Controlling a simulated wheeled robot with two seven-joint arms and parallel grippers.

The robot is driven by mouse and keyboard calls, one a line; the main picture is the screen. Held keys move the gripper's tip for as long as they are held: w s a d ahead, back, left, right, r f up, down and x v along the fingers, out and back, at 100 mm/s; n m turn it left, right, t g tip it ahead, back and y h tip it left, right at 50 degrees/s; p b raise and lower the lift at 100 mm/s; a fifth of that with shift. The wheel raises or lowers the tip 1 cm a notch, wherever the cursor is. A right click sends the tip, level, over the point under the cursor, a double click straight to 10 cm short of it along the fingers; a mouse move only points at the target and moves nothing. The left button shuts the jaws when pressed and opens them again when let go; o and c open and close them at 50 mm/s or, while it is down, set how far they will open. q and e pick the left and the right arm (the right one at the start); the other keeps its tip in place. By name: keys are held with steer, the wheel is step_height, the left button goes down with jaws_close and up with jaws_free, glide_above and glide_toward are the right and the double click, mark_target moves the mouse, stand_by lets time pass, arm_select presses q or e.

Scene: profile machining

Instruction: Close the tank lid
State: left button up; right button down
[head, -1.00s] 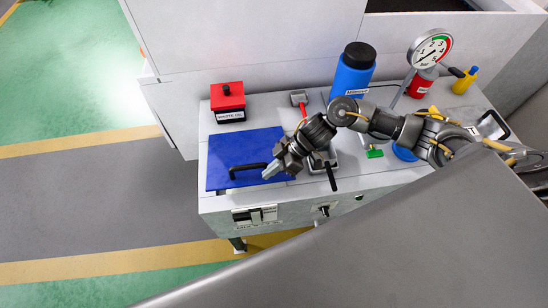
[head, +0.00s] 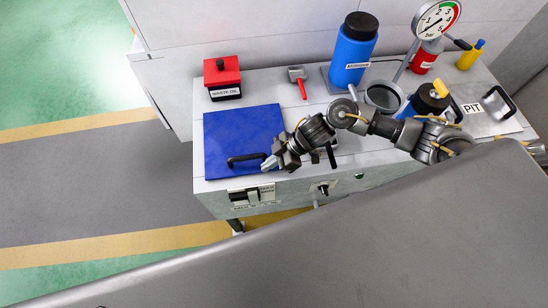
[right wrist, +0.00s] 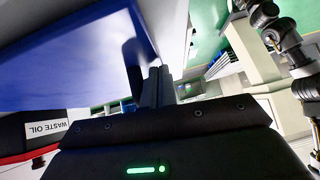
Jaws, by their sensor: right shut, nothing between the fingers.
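A square blue lid (head: 238,132) with a black bar handle (head: 246,159) near its front edge lies on the left part of the bench, apparently flat. My right gripper (head: 268,163) is shut and empty, with its tips at the right end of the handle; I cannot tell whether they touch it. In the right wrist view the shut fingers (right wrist: 157,88) point past the blue lid surface (right wrist: 60,60), which fills the upper left. My left gripper is not in view.
On the bench (head: 300,150) stand a red and black waste-oil box (head: 222,78) behind the lid, a red-handled tool (head: 300,82), a blue bottle (head: 353,55) and a pressure gauge (head: 436,20). A metal PIT plate (head: 482,110) is at right. Floor is clear at left.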

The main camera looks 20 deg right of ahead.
steer(key=shift+a, duration=0.1)
steer(key=shift+r+p, duration=0.3)
steer(key=shift+p, duration=0.2)
step_height(320, 180, up, 4)
steer(key=p, duration=0.4)
steer(key=shift+f, duration=0.15)
steer(key=shift+d+r, duration=0.2)
steer(key=shift+d, duration=0.2)
arm_select(q)
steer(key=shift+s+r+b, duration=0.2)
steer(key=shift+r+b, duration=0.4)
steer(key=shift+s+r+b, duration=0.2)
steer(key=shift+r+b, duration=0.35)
steer(key=shift+b, duration=0.05)
arm_select(e)
steer(key=v, duration=0.9)
steer(key=shift+s, duration=0.4)
steer(key=shift+a, duration=0.1)
